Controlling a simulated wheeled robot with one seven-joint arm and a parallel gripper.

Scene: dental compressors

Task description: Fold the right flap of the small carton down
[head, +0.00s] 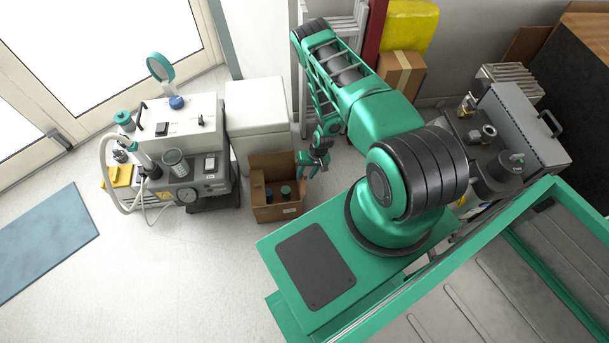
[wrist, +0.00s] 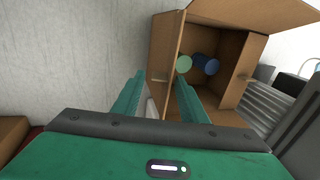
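The small carton (head: 278,212) stands on the floor with its top open, in front of a white cabinet. Two capped containers, one with a green top (wrist: 183,64) and one with a blue top (wrist: 207,65), are inside. My gripper (head: 313,168) is at the carton's right side, close to its upper edge. In the wrist view my gripper (wrist: 160,77) has its fingers apart. An upright cardboard panel (wrist: 165,45), seemingly the right flap, lies ahead of the gap between them; contact is unclear. Another flap (wrist: 250,12) stands out at the top of that view.
The white cabinet (head: 257,115) is behind the carton and a compressor unit (head: 190,185) is to its left. A taped brown box (head: 402,72) is at the back. Open floor (head: 170,275) lies in front, with a blue mat (head: 45,243) at the left.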

